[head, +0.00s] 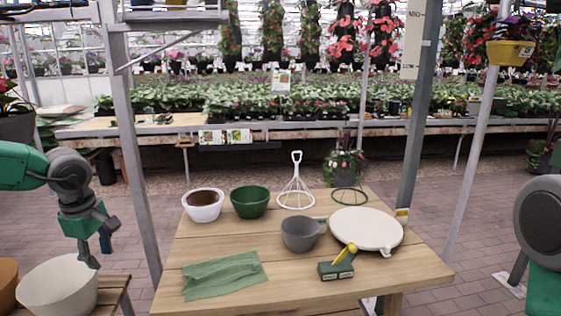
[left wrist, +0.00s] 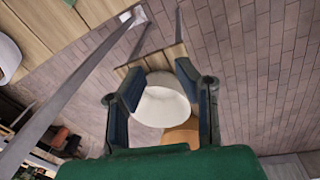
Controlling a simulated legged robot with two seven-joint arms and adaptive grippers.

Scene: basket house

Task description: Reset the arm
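My left arm comes in from the left in the head view, and its gripper (head: 97,252) points down over a large cream pot (head: 58,290). In the left wrist view the two fingers of the left gripper (left wrist: 160,75) are spread apart with nothing between them. The cream pot (left wrist: 160,104) shows beyond the fingers, below the gripper; I cannot tell how near the fingertips are to its rim. Part of my right arm (head: 542,225) shows at the right edge of the head view; its gripper is out of frame.
A metal post (head: 135,160) stands between my left gripper and the table.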

